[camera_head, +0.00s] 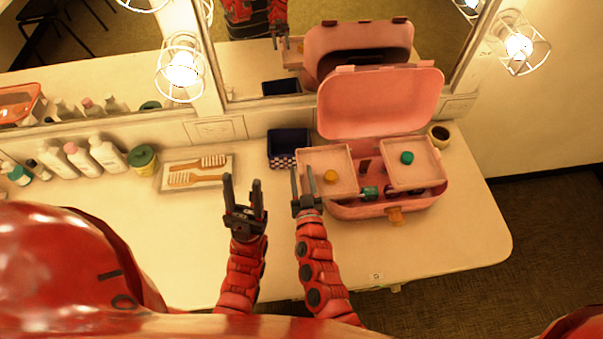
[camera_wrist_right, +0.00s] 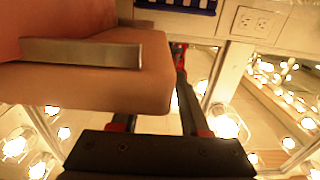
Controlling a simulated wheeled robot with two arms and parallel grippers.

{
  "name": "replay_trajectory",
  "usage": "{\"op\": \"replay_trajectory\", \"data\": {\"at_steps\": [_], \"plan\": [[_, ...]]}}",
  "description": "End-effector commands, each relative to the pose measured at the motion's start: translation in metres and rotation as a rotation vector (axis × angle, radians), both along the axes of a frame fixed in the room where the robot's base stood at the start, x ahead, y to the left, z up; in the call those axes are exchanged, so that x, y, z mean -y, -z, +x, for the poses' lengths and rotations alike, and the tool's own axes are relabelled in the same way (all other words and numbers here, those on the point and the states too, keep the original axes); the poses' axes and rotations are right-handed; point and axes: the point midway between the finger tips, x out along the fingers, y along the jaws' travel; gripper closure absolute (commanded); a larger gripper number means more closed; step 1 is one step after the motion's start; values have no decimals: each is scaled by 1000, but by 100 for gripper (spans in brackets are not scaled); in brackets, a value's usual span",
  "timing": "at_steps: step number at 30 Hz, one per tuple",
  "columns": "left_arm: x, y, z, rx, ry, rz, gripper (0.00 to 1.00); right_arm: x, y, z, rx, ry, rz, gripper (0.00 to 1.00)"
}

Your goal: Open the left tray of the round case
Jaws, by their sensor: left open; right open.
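The pink case (camera_head: 425,205) with rounded corners stands at the back right of the counter, lid (camera_head: 380,103) up. Its left tray (camera_head: 340,158) sits out past the case's left side and holds a yellow round thing (camera_head: 331,176). The right tray (camera_head: 428,173) holds a green round thing (camera_head: 407,157). A gap between the trays shows the inside. My right gripper (camera_head: 302,178) is open at the left tray's left edge. In the right wrist view a pink tray with a metal strip (camera_wrist_right: 80,53) hides part of one finger; contact is unclear. My left gripper (camera_head: 242,182) is open and empty, left of it.
A dark blue box (camera_head: 288,142) stands just behind my right gripper. A dark mug (camera_head: 439,135) is right of the case. The counter front is clear.

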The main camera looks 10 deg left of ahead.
Motion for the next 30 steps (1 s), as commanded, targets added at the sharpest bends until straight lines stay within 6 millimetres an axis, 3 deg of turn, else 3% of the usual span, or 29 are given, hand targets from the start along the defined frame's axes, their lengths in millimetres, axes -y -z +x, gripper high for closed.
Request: {"op": "replay_trajectory", "data": {"at_steps": [5,21,30], "plan": [[0,11,0,0,0,0,50,8,4,-22,-3,1,2,55],[0,48,0,0,0,0,50,45,4,-135,-4,-2,-3,55],[0,49,0,0,0,0,50,53,2,-161,-3,-1,-2,55]]}}
